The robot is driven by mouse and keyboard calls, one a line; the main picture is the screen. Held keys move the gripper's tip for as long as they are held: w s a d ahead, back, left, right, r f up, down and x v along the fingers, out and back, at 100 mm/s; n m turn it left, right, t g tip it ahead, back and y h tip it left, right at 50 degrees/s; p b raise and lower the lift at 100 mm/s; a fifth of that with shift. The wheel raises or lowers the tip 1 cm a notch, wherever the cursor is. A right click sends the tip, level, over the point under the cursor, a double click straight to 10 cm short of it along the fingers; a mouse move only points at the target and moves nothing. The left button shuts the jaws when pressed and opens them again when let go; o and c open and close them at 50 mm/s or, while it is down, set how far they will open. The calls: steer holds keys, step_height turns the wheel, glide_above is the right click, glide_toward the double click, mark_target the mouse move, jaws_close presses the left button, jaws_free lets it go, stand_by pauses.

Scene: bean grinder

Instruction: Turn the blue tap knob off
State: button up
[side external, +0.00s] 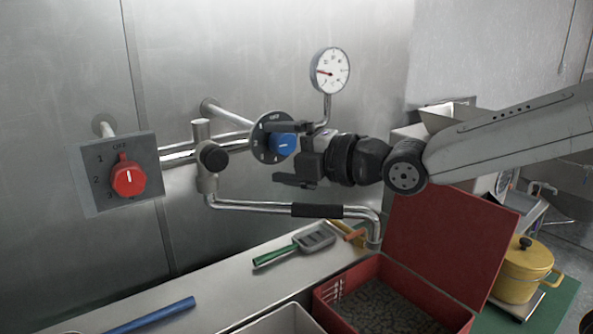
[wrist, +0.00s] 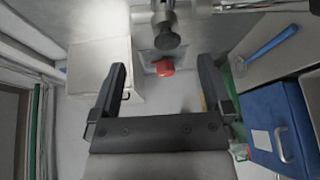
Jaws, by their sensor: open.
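The blue tap knob (side external: 284,146) sits on a dark round dial plate (side external: 258,150) with pale markings and "OFF" near its top. Its white pointer line looks roughly sideways, not aimed at the top. My gripper (side external: 269,153) is open and empty at the knob in the side view. One finger crosses the dial just above the knob and the other is below it. I cannot tell whether the fingers touch it. In the wrist view my gripper (wrist: 162,63) shows its two fingers wide apart; the blue knob cannot be made out there.
A red knob (side external: 129,179) on a square plate is at left; it also shows in the wrist view (wrist: 164,67). A gauge (side external: 329,71) rises behind my gripper. A bent pipe (side external: 260,205) with a dark sleeve runs below. A red box (side external: 340,290) stands lower right.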

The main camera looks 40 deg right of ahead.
steer(key=shift+s+a+n, duration=0.1)
steer(key=shift+n, duration=0.6)
steer(key=shift+g, duration=0.4)
